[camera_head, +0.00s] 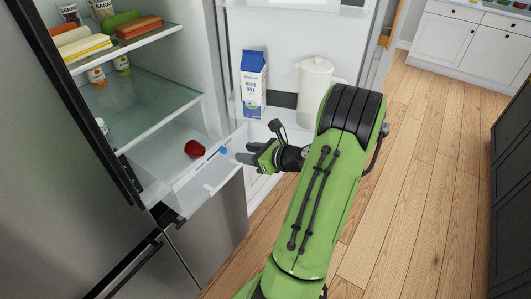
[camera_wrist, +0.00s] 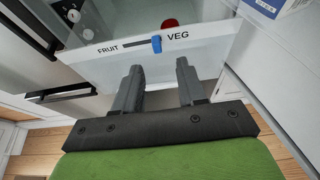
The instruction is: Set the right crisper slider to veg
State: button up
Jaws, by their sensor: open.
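The right crisper drawer (camera_head: 207,178) is pulled out of the open fridge, with a red item (camera_head: 195,148) inside. Its blue slider (camera_wrist: 156,43) sits at the right end of a dark slot on the drawer front, close to the word VEG (camera_wrist: 178,36); FRUIT (camera_wrist: 107,49) is at the left end. The slider also shows as a small blue spot in the head view (camera_head: 224,150). My gripper (camera_head: 238,154) is in front of the drawer front. In the wrist view its two fingers (camera_wrist: 158,66) are apart and empty, just short of the slider, which lies between them.
The open fridge door stands to the right, its shelf holding a milk carton (camera_head: 253,84) and a white pitcher (camera_head: 314,92). Fridge shelves with food (camera_head: 133,41) are above the drawer. Wooden floor (camera_head: 415,175) is clear to the right.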

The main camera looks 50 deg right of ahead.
jog(key=v, duration=0.8)
jog(key=shift+p, duration=0.4)
jog(key=shift+s+r, duration=0.1)
jog(key=shift+s, duration=0.05)
jog(key=w+a+r+n+g+y, duration=0.1)
jog(key=w+a+n+g+y, duration=0.15)
jog(key=a+n, duration=0.65)
jog(key=w+a+r+n+g+y, duration=0.15)
jog(key=w+a+n+g, duration=0.25)
jog(key=a+n, duration=0.45)
jog(key=s+a+r+n+h, duration=0.2)
jog(key=s+a+n, duration=0.3)
jog(key=n, duration=0.4)
jog(key=s+a+r+n+g+h, duration=0.1)
jog(key=s+a+r+n, duration=0.3)
jog(key=n, duration=0.5)
jog(key=s+a+h, duration=0.1)
jog(key=s+a, duration=0.1)
jog(key=shift+s+a+r, duration=0.35)
jog(key=shift+d+g, duration=0.1)
jog(key=shift+g, duration=0.15)
